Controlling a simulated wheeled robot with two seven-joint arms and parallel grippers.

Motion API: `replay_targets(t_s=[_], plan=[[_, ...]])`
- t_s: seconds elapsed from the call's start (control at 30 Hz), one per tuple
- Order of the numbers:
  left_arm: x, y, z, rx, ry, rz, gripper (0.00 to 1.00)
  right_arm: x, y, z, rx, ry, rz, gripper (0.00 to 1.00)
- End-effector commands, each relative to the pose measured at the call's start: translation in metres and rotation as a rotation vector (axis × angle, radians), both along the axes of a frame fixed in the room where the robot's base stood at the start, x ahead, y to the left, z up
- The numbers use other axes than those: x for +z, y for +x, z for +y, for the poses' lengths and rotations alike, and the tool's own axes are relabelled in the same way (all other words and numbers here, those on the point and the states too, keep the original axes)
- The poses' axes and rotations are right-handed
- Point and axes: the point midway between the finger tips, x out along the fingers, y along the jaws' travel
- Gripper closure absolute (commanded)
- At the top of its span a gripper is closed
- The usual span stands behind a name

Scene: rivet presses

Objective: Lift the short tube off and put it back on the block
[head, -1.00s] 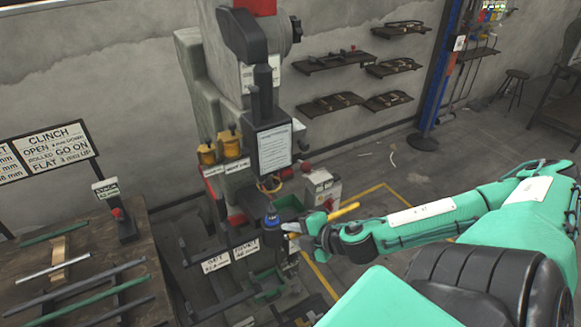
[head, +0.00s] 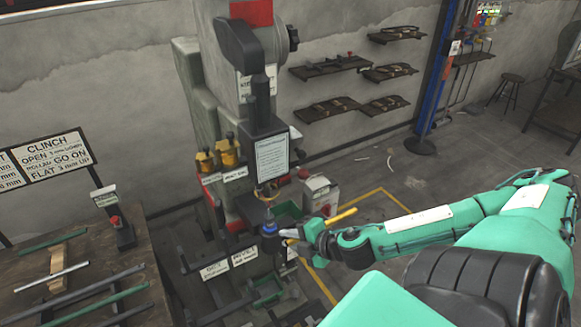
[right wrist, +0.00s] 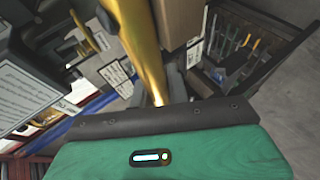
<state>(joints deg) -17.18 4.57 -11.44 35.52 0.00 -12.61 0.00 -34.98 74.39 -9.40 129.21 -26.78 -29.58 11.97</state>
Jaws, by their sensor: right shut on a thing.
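My right gripper (head: 308,232) is at the front of the press, with its arm coming in from the right. It is shut on a short yellow tube (head: 341,216), which sticks out of it up and to the right. In the right wrist view the tube (right wrist: 135,40) is gold and smooth, and its lower end runs down to the dark fingers. A blue-topped dark part (head: 269,226) of the press is just left of the fingers; I cannot tell whether they touch. I cannot make out which part is the block. My left gripper is not in view.
The grey press (head: 204,100) stands before the wall. A table (head: 120,248) at the left holds a silver bar across a wooden piece (head: 57,256), and several dark and green bars. A pale box (head: 320,194) stands behind my gripper.

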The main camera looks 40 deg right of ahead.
Motion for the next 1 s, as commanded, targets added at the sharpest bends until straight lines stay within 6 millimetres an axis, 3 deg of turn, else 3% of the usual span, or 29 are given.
replay_targets(t_s=[0.43,1.0], plan=[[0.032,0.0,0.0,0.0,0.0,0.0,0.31,0.004,-0.029,0.007,-0.002,0.003,0.002,1.0],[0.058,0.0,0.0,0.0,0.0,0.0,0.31,0.001,-0.073,0.018,-0.001,0.003,0.0,1.0]])
